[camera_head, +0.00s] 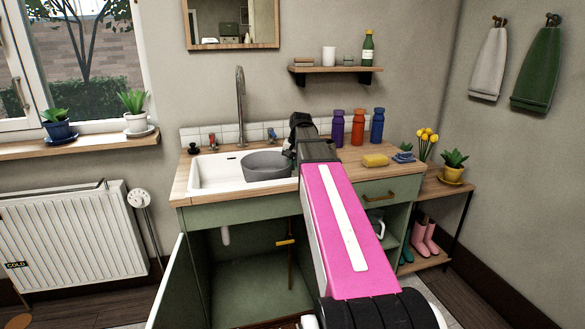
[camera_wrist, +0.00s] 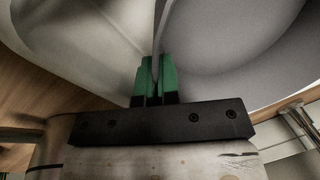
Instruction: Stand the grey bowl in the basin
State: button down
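The grey bowl (camera_head: 264,168) is at the right side of the white basin (camera_head: 215,172), its lower part within the basin's outline. It looks roughly upright; I cannot tell whether its base touches the basin floor. My gripper (camera_head: 291,153) is at the bowl's right rim, partly hidden by my pink arm. In the wrist view, the green fingertips of my gripper (camera_wrist: 155,75) are close together on the wall of the bowl (camera_wrist: 225,45), with the wall's edge between them. The pale basin (camera_wrist: 85,45) shows to the left.
A tall tap (camera_head: 240,105) stands behind the basin. Purple, red and blue bottles (camera_head: 358,127), a yellow sponge (camera_head: 375,160) and a blue item (camera_head: 403,156) stand on the counter to the right. The basin's left part is empty. A cabinet door (camera_head: 170,285) hangs open below.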

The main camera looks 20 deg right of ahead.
jog(key=shift+f, duration=0.45)
jog(key=shift+f, duration=0.1)
jog(key=shift+f, duration=0.35)
jog(key=shift+f, duration=0.15)
jog(key=c, duration=1.4)
grip_release()
jog(key=shift+o, duration=0.2)
notch_tip(320, 180, up, 13)
jog(key=d, duration=0.2)
jog(key=shift+s, duration=0.4)
